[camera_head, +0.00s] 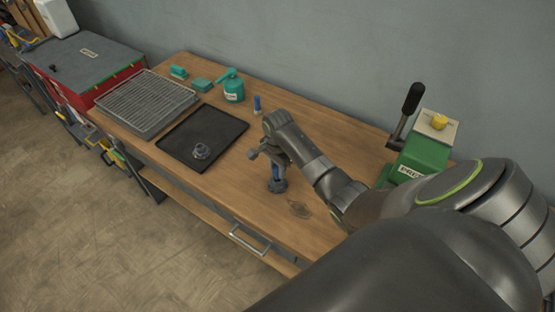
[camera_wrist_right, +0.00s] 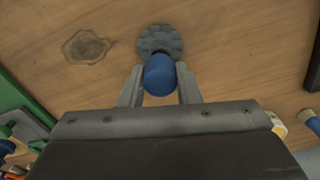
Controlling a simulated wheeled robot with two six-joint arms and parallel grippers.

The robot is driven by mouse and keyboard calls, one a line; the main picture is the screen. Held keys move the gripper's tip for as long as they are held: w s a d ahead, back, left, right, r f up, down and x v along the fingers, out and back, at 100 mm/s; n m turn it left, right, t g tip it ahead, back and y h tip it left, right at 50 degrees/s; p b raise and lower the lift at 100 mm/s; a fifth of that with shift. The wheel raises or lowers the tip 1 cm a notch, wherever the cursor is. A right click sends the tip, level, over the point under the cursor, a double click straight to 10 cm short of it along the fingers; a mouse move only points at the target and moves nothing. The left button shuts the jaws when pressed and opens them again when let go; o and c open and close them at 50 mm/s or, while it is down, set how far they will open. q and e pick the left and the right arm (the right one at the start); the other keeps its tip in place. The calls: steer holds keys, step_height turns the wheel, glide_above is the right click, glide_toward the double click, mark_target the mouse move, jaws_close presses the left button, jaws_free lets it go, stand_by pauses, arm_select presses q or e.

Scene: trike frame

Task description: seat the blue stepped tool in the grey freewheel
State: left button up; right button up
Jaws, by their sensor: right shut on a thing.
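The blue tool (camera_head: 275,172) stands about upright over the right part of the bench in the head view. Its rounded blue top (camera_wrist_right: 159,75) shows in the right wrist view. My right gripper (camera_wrist_right: 160,88) is shut on it, with one finger on each side. A grey scalloped round part (camera_wrist_right: 160,40), which looks like the freewheel, is at the tool's lower end; it also shows in the head view (camera_head: 278,186). The tool's steps are hidden, and I cannot tell how far it sits in the part. My left gripper is not in view.
A black tray (camera_head: 228,123) holds another grey round part (camera_head: 201,150). A green lever device (camera_head: 420,150) is at right.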

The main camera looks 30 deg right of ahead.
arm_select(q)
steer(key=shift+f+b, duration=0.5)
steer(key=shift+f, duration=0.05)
arm_select(e)
steer(key=shift+f, duration=1.1)
steer(key=o, duration=1.1)
steer(key=shift+r, duration=0.1)
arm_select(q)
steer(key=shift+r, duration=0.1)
arm_select(e)
steer(key=shift+r, duration=0.1)
